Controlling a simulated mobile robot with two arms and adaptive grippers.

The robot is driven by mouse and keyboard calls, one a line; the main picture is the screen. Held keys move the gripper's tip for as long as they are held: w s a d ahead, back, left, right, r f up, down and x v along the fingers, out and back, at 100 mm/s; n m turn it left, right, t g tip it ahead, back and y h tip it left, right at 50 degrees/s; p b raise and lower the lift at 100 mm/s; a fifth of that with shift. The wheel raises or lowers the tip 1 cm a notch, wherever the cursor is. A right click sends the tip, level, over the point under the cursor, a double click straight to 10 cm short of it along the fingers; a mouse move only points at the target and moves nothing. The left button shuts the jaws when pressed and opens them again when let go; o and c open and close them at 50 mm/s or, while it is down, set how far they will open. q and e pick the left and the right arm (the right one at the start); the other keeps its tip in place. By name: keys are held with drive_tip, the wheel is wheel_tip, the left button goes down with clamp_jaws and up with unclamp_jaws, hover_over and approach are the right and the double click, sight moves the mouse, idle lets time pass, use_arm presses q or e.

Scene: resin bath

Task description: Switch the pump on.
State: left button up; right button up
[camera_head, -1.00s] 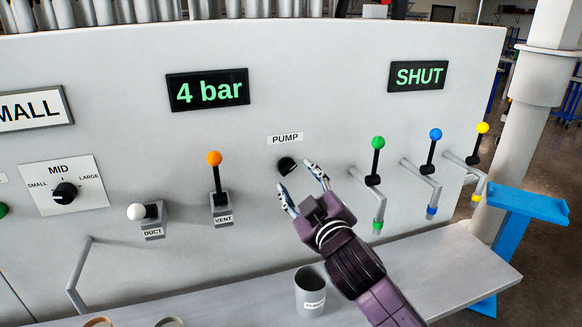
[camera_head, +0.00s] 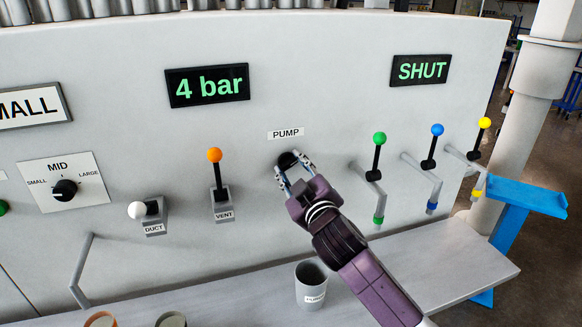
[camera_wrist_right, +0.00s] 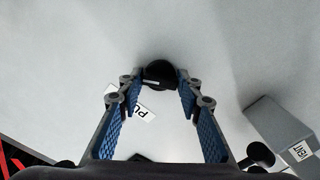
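The pump knob (camera_head: 287,159) is a round black knob on the grey panel, below the white PUMP label (camera_head: 286,133). My right gripper (camera_head: 294,167) is at the knob, with one finger on each side of it. In the right wrist view the knob (camera_wrist_right: 160,72) lies between the tips of the open fingers. The fingers look slightly apart from it, though I cannot tell whether either touches. The gripper partly hides the knob in the head view. My left gripper is not in view.
The orange-topped VENT lever (camera_head: 216,175) and white-knobbed DUCT lever (camera_head: 140,210) are left of the knob. Green (camera_head: 379,139), blue (camera_head: 437,130) and yellow (camera_head: 485,123) levers are to the right. A grey cup (camera_head: 311,287) stands on the ledge below. Displays read "4 bar" (camera_head: 207,86) and "SHUT" (camera_head: 421,70).

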drive_tip(key=c, duration=0.4)
drive_tip(key=shift+f+m, duration=0.1)
drive_tip(key=shift+m, duration=0.9)
drive_tip(key=shift+c, duration=0.2)
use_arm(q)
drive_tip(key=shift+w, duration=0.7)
use_arm(e)
drive_tip(key=o, duration=1.2)
drive_tip(key=shift+c, duration=0.2)
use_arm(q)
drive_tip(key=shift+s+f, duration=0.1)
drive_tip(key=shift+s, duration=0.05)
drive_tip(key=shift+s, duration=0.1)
